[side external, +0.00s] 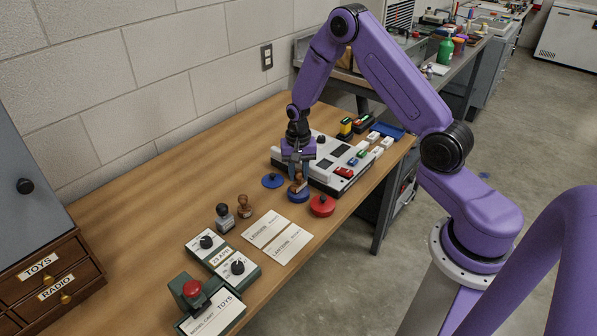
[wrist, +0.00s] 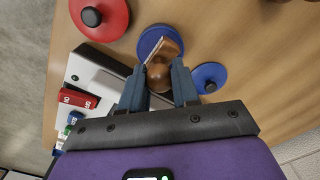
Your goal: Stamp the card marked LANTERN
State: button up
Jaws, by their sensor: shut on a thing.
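My gripper (side external: 297,178) is shut on a wooden-handled stamp (side external: 298,186); in the wrist view the fingers (wrist: 159,88) close around its round brown handle (wrist: 159,74). The stamp is over a round blue pad (side external: 299,196), also in the wrist view (wrist: 150,38). I cannot tell whether it touches the pad. The card marked LANTERN (side external: 286,244) lies flat on the table, nearer the front edge than a second white card (side external: 265,229) beside it. The second card's word is too small to read surely.
A blue lid with a black knob (side external: 272,181) and a red round one (side external: 322,206) flank the pad. Two other stamps (side external: 224,217) (side external: 244,207) stand left of the cards. Green-framed knobbed devices (side external: 206,244) are further left. A grey-white console (side external: 330,160) stands behind my gripper.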

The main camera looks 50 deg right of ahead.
jog(key=shift+f, duration=0.6)
dwell(1.5)
jog(key=shift+r, duration=0.1)
jog(key=shift+r, duration=3.45)
jog(key=s+a+f+n, duration=0.1)
jog(key=s+a+n, duration=0.45)
jog(key=a, duration=0.35)
jog(key=s+a+f+n, duration=0.1)
jog(key=s+a+n, duration=0.4)
jog(key=a, duration=0.5)
jog(key=shift+m, duration=0.75)
jog(key=shift+s+d+f, duration=0.1)
jog(key=shift+s+f, duration=0.1)
jog(key=shift+f, duration=1.25)
jog(key=shift+s+d+f, duration=0.1)
jog(key=shift+s+f, duration=0.1)
jog(key=shift+f, duration=1.2)
jog(key=shift+f, duration=0.5)
